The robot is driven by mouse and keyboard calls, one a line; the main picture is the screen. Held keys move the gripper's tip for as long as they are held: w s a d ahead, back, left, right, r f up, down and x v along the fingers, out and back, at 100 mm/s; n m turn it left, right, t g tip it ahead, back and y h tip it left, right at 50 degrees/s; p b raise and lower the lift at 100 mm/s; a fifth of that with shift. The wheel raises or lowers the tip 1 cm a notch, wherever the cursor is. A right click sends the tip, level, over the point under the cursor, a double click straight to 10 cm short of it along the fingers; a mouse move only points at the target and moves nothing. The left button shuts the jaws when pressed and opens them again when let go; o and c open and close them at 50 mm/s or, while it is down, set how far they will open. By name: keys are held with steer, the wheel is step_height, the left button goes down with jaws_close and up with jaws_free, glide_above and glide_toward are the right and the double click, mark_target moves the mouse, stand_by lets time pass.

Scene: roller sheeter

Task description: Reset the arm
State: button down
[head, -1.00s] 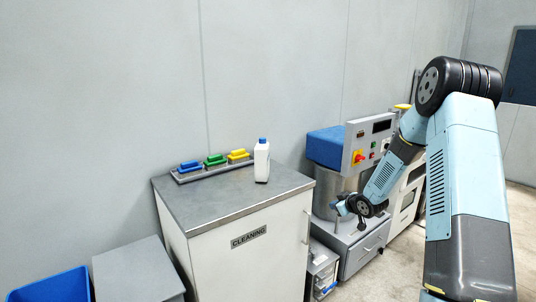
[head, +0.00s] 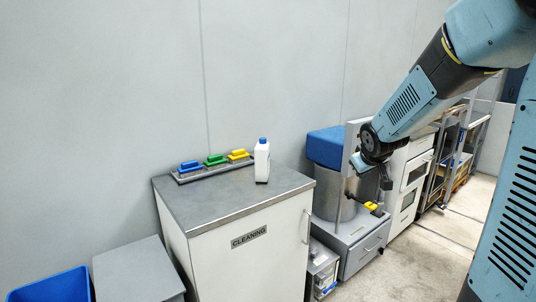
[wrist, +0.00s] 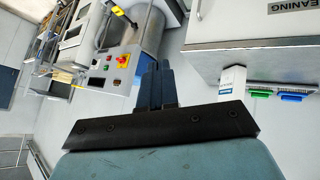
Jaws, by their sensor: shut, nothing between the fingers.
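My arm reaches in from the right in the head view, in front of the roller sheeter, which has a blue top (head: 325,147) and a steel drum (head: 327,190). The sheeter's control panel (wrist: 112,64) with a red knob (wrist: 122,60) lies beyond the fingers there. A yellow-ended handle (wrist: 42,68) shows beside it. My arm covers most of the panel in the head view.
A cleaning cabinet (head: 250,262) stands left of the sheeter, with a white bottle (head: 262,162) and blue, green and yellow brushes (head: 214,160) on top. A blue bin (head: 50,286) is at lower left. White appliances (head: 408,180) and racks stand right; open floor lies in front.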

steer(key=s+a+r+m+g, duration=0.1)
steer(key=s+r, duration=0.1)
steer(key=s, duration=0.8)
steer(key=s+a+r+m+g+y, duration=0.1)
steer(key=s+a+r, duration=0.1)
steer(key=s, duration=0.7)
steer(key=s+a+r+m, duration=0.1)
steer(key=s+r, duration=0.1)
steer(key=s, duration=0.8)
steer(key=shift+s+a+r+m+g, duration=0.25)
steer(key=shift+s+a+m+g, duration=0.1)
steer(key=shift+m+g, duration=0.05)
